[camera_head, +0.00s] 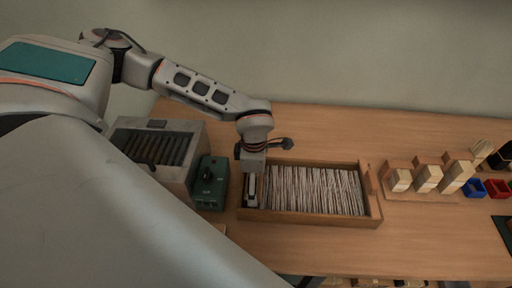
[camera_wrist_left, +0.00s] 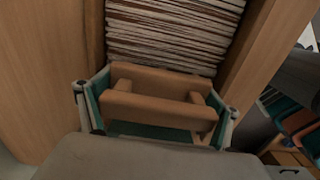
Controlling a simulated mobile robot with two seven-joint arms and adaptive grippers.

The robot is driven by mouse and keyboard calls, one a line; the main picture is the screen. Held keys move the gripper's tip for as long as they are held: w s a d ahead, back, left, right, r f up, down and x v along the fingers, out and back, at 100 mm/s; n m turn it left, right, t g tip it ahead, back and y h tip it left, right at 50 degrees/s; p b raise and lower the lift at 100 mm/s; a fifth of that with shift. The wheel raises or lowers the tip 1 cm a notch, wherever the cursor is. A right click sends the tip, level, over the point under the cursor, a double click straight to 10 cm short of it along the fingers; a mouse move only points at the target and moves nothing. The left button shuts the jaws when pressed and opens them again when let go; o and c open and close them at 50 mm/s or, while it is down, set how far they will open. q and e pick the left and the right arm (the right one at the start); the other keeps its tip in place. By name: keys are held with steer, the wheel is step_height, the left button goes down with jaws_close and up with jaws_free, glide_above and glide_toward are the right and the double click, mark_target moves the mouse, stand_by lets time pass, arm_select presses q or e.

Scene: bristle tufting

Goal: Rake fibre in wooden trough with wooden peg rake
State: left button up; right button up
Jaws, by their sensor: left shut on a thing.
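The wooden trough (camera_head: 310,219) lies on the workbench, filled with pale and brown fibre (camera_head: 315,190) in a dense row of strands. The fibre also shows in the left wrist view (camera_wrist_left: 175,35), running between the trough walls. My left gripper (camera_head: 250,192) points down at the trough's left end. In the left wrist view, my left gripper (camera_wrist_left: 155,108) is shut on the wooden rake (camera_wrist_left: 150,78), with a teal-lined finger at each side of its handle bar. The rake sits at the near end of the fibre. Its pegs are hidden. My right gripper is out of view.
A grey machine (camera_head: 195,135) with a dark slatted top and a green control box (camera_head: 209,185) stand close left of the trough. Wooden blocks (camera_head: 428,176) on a stand and small coloured bins (camera_head: 497,188) are on the right. The bench front is mostly clear.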

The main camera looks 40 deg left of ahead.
arm_select(q)
steer(key=shift+r, duration=4.55)
